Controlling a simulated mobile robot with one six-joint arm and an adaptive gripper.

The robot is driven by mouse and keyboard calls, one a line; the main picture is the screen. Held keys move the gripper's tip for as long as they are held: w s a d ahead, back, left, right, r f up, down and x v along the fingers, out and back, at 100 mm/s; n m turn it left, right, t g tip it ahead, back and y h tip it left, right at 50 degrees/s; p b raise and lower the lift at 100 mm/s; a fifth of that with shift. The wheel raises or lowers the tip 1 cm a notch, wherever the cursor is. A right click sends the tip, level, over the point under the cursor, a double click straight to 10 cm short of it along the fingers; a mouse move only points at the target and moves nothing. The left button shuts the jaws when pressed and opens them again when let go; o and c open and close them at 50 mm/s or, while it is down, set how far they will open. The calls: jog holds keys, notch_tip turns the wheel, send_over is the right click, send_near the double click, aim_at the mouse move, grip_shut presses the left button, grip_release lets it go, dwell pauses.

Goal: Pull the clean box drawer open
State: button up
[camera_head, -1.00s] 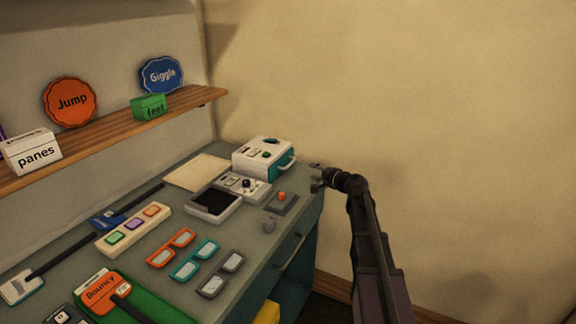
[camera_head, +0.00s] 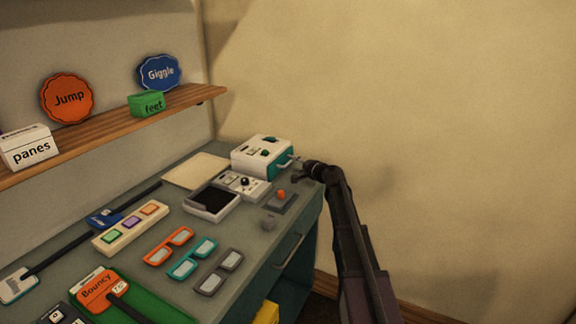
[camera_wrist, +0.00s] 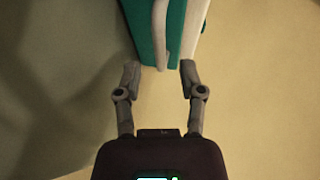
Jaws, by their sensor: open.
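The clean box (camera_head: 256,150) is a white box with dark controls on top, at the back of the table. Its teal drawer front (camera_head: 280,158) faces right and looks flush with the box. A pale handle (camera_head: 286,164) stands out from that front. My gripper (camera_head: 298,170) is open just right of the handle. In the wrist view the two fingers of my gripper (camera_wrist: 159,70) are spread, with nothing held. The handle (camera_wrist: 160,38) lies ahead, between the fingers in line, its near end close to the fingertip level. Whether either finger touches the drawer front (camera_wrist: 176,30) is unclear.
A grey console (camera_head: 213,202) and a small panel with an orange knob (camera_head: 282,196) sit in front of the box. Several glasses-like frames (camera_head: 192,258) lie nearer. A wooden shelf (camera_head: 110,133) runs along the left wall.

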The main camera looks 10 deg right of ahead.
aim_at(290, 162)
jog(key=shift+b+x, duration=0.3)
jog(key=shift+x, duration=1.95)
grip_shut()
